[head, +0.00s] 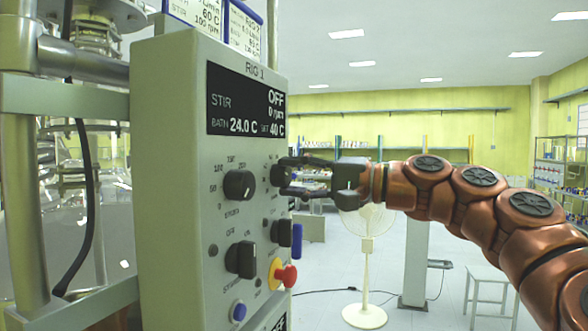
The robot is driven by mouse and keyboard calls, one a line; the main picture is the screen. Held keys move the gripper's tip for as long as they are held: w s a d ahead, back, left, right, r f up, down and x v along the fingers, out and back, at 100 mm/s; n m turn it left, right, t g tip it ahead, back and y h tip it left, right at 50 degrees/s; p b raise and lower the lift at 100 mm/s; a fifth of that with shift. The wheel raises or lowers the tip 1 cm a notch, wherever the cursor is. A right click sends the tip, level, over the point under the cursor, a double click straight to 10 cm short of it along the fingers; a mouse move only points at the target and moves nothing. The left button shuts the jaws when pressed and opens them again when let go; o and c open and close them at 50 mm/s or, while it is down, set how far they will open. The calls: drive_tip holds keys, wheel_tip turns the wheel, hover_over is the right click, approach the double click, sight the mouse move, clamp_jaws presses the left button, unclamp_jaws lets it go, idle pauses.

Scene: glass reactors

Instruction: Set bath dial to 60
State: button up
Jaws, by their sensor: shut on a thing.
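The grey control box marked RIG 1 (165,200) stands at the left in the head view. Its display (245,103) reads STIR OFF, 0 rpm, BATH 24.0 C, SET 40 C. My gripper (282,174) reaches in from the right and is shut on a dark dial at the upper right of the panel, which I take as the bath dial. The fingers cover most of that dial, so its pointer cannot be read. The stir dial (239,185), a black knob with a number scale, sits to its left.
Below are a black switch knob (241,260), another dark knob (283,231), a red emergency button (287,276) on yellow and a blue button (238,311). Metal posts and glassware stand left of the box. A white fan (367,235) and a stool (491,285) stand behind my arm.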

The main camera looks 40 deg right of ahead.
drive_tip(key=m+p, duration=0.2)
drive_tip(key=m, duration=0.2)
drive_tip(key=shift+r+m, duration=0.1)
drive_tip(key=shift+m, duration=0.3)
drive_tip(key=m+p, duration=0.2)
drive_tip(key=m, duration=0.1)
drive_tip(key=shift+m+h, duration=0.3)
drive_tip(key=shift+m, duration=0.1)
drive_tip(key=m+p, duration=0.4)
drive_tip(key=m, duration=0.2)
drive_tip(key=shift+p, duration=0.4)
drive_tip(key=shift+a+m+p, duration=0.1)
drive_tip(key=shift+m+p, duration=0.85)
drive_tip(key=shift+m, duration=0.65)
drive_tip(key=o, duration=1.1)
drive_tip(key=shift+o, duration=0.2)
